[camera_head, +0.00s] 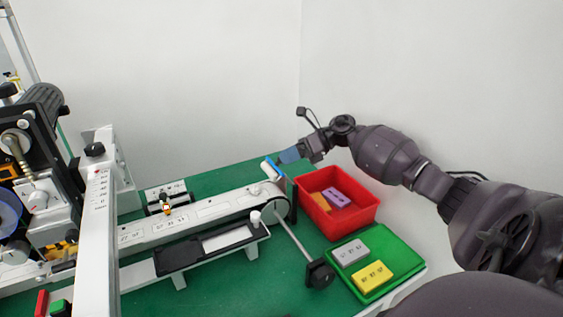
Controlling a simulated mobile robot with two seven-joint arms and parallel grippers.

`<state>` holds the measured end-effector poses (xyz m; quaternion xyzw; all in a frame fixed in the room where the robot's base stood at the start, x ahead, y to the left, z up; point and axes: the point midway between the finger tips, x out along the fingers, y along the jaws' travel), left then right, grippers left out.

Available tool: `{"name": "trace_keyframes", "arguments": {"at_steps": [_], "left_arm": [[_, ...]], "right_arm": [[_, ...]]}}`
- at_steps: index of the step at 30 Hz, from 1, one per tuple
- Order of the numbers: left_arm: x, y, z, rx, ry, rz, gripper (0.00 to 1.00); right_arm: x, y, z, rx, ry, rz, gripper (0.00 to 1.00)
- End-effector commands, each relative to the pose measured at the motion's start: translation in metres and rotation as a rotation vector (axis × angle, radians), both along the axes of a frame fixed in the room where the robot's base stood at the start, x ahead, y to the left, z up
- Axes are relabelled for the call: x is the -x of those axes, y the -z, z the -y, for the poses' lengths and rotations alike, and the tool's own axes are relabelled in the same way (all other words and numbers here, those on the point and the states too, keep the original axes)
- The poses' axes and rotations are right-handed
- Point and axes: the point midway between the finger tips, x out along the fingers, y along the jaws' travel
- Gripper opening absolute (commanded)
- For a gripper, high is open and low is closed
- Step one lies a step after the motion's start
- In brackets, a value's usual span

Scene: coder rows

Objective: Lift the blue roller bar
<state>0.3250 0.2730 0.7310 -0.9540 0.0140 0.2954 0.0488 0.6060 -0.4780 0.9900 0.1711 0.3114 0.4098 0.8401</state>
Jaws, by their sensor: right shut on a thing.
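The blue roller bar (275,167) is a short blue piece with white beside it, at the right end of the conveyor (215,209). My right gripper (284,158) comes in from the right and is shut on the bar at its far end. The fingertips are small and partly merge with the bar, so the exact grip is hard to make out. The bar is still close to the conveyor end; I cannot tell whether it is clear of it. My left gripper is not in view.
A red bin (363,215) holding a purple and an orange block stands below my right arm. A green tray (408,262) with a grey and a yellow block is in front of it. A rod with a black knob (319,274) sticks out nearby. Machinery fills the left.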

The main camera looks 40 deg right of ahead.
Motion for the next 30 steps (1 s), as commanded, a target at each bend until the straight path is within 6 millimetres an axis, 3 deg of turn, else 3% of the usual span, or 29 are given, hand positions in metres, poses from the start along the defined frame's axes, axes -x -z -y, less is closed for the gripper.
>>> {"name": "trace_keyframes", "arguments": {"at_steps": [14, 15, 19, 30], "left_arm": [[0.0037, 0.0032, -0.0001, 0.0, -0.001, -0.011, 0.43], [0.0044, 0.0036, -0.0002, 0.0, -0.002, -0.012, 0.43], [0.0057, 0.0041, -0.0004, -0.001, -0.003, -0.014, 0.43], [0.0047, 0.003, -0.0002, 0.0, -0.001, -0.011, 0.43]], "right_arm": [[0.0005, 0.0007, 0.0017, -0.013, 0.0, 0.0, 0.0], [0.0004, 0.0006, 0.0017, -0.013, 0.0, 0.0, 0.3], [0.0004, 0.0007, 0.0016, -0.012, 0.0, 0.001, 0.5], [0.0002, -0.0047, 0.0018, -0.011, -0.001, 0.004, 0.5]]}}
